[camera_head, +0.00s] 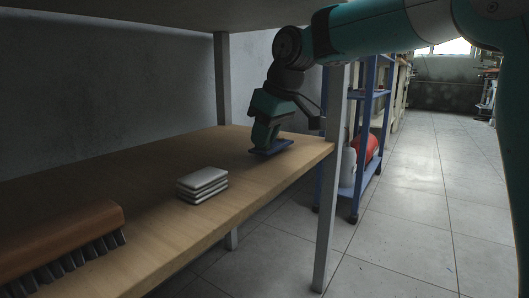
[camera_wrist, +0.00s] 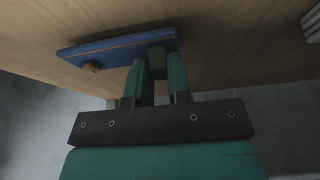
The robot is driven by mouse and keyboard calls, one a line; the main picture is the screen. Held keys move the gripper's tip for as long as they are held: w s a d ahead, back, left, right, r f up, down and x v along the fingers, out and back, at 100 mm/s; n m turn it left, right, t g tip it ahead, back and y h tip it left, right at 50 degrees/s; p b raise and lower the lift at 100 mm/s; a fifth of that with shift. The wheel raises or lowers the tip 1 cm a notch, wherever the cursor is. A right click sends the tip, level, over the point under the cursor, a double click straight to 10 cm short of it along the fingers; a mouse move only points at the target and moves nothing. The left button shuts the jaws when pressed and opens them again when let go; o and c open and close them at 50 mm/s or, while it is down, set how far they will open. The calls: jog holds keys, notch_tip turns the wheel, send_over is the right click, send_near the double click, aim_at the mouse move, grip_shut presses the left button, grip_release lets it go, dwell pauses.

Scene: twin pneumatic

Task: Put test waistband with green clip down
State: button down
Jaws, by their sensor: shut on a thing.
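The test waistband (camera_head: 271,147) is a flat blue strip at the far right end of the wooden shelf board. In the wrist view the blue strip (camera_wrist: 110,50) has a brass-coloured knob under its left end. Its green clip (camera_wrist: 157,62) stands between my fingers. My gripper (camera_head: 266,132) points down from above and is shut on the clip, as the wrist view of my gripper (camera_wrist: 158,75) also shows. The strip lies roughly flat, at or just above the board; I cannot tell if it touches.
The wooden shelf board (camera_head: 150,215) holds a stack of grey-white slabs (camera_head: 203,184) and a brown brush (camera_head: 60,240) at the near left. Bare board lies between the stack and the waistband. A grey post (camera_head: 335,180) and blue trolley (camera_head: 367,120) stand at right.

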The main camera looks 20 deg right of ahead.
jog(key=shift+f, duration=0.75)
jog(key=shift+r, duration=0.2)
jog(key=shift+f, duration=0.1)
jog(key=c, duration=1.1)
grip_release()
jog(key=shift+o, duration=0.2)
